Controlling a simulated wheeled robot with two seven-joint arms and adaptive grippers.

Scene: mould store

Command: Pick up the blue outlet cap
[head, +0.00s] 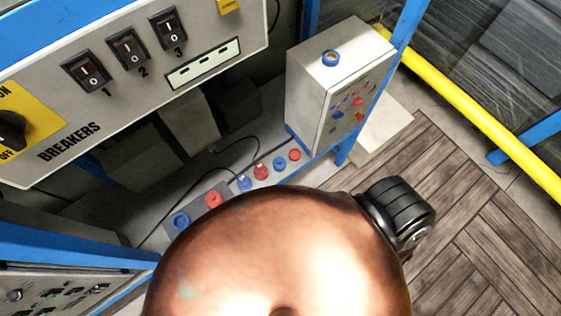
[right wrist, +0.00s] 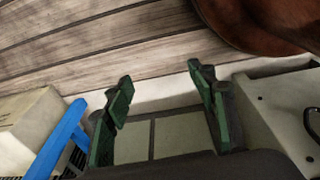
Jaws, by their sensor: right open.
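Several round blue and red pieces lie in a row on the grey ledge below the breaker panel in the head view. The blue ones are a ring at the near end (head: 180,221), a piece near the middle (head: 244,182) and one near the far end (head: 280,162). Another blue ring (head: 331,58) sits on top of the grey box. I cannot tell which is the outlet cap. My right gripper (right wrist: 160,80) is open in the right wrist view, its green fingers apart with nothing between them. No blue cap shows there. My left gripper is not in view.
The breaker panel (head: 110,105) overhangs the ledge. The grey box (head: 320,85) with coloured buttons stands at its far end. A large copper-coloured rounded body (head: 280,250) hides the lower middle. A yellow rail (head: 480,115) runs at right; the wooden floor (head: 450,220) there looks clear.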

